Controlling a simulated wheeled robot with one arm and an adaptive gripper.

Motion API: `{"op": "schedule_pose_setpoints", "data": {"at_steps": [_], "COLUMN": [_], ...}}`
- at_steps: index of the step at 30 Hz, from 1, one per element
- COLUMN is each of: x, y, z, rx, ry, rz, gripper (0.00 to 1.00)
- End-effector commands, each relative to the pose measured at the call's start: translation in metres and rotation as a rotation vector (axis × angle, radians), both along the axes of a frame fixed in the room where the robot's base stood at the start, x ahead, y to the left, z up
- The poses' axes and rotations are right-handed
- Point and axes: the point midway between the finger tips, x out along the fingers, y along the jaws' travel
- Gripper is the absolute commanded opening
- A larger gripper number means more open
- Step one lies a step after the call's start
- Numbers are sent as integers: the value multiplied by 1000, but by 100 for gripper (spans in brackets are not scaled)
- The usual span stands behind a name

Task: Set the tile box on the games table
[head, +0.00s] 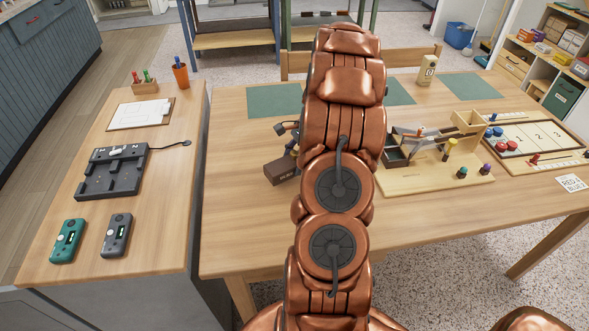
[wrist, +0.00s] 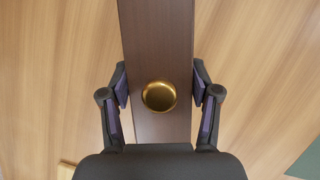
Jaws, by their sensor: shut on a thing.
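The tile box (head: 281,171) is a dark brown block, seen in the head view just left of my arm, over the left part of the wooden games table (head: 238,225). My gripper (head: 290,143) is at its far upper side, partly hidden behind my arm. In the wrist view the dark box (wrist: 155,45) runs up between the two fingers, with a round brass knob (wrist: 158,96) on its face. My gripper (wrist: 160,88) is shut on the box, one finger pad on each side. I cannot tell whether the box touches the tabletop.
Green mats (head: 274,100) lie along the table's far side. A wooden stand with small coloured pieces (head: 430,178) and a numbered board (head: 530,138) fill the right. A side counter (head: 152,215) at left holds a black device (head: 112,172) and two handhelds. The table's front left is bare.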

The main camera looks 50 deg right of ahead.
Motion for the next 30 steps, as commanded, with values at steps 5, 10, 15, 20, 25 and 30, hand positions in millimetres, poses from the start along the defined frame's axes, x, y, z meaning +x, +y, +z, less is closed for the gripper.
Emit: {"op": "schedule_pose_setpoints", "data": {"at_steps": [5,10,15,20,25,30], "x": [-3,-3,-2,-2,-2,-2], "y": [1,2,1,1,1,1], "z": [-3,-21,-35,-36,-38,-38], "rx": [0,5,-1,-2,-1,-1], "ry": [-1,2,0,-1,-2,-1], "rz": [-1,-1,-1,-1,-1,0], "gripper": [9,9,9,9,9,78]}}
